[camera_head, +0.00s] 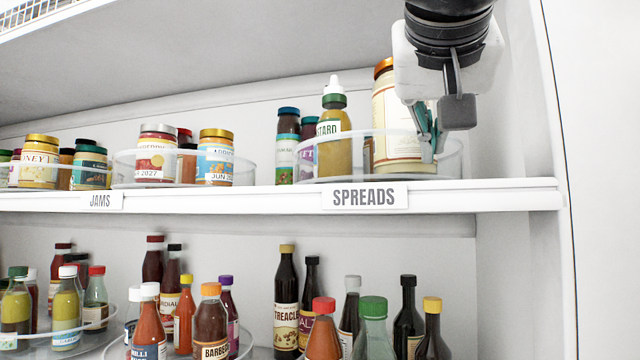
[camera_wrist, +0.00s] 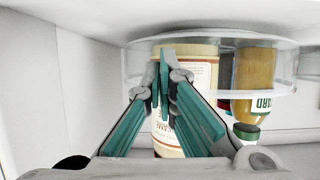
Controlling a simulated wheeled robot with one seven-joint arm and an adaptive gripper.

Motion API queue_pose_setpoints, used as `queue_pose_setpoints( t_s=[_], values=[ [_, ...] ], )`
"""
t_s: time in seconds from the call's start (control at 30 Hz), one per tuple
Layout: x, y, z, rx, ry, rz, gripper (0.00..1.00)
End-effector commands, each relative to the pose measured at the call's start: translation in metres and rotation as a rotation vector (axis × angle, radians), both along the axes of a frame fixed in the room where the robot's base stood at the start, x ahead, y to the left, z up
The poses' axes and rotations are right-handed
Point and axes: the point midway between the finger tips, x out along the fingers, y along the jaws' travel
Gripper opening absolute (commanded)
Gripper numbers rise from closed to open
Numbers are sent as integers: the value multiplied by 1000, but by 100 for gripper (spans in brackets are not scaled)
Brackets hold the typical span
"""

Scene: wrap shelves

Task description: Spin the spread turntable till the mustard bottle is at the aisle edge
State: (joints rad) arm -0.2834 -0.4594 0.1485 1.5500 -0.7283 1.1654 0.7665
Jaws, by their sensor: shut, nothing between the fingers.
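The spreads turntable (camera_head: 375,143) is a clear round tray with a raised rim on the upper shelf, above the SPREADS label; its rim also shows in the wrist view (camera_wrist: 282,72). The mustard bottle (camera_head: 337,152), yellow with a green collar and white tip, stands on its left part; it shows upside down at the right of the wrist view (camera_wrist: 256,75). A large cream-labelled jar with a gold lid (camera_head: 388,105) stands to its right. My gripper (camera_head: 434,152) points down, shut and empty, at the rim's right part in front of the jar. I cannot tell whether it touches.
Dark jars with blue and green lids (camera_head: 288,135) stand left of the mustard. A second clear turntable (camera_head: 125,165) with jars is further left. The right side wall (camera_head: 525,100) is close to my gripper. Bottles crowd the lower shelf.

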Motion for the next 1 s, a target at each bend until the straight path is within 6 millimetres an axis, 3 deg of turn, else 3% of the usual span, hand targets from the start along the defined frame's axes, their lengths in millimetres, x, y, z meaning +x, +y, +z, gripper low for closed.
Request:
queue_pose_setpoints(
  t_s=[0.27,0.73,1.0],
  values=[
    [-1,1,0,0,0,2,0],
    [-31,-7,0,1,0,0,0],
    [-34,-7,-1,1,2,0,0]
  ],
)
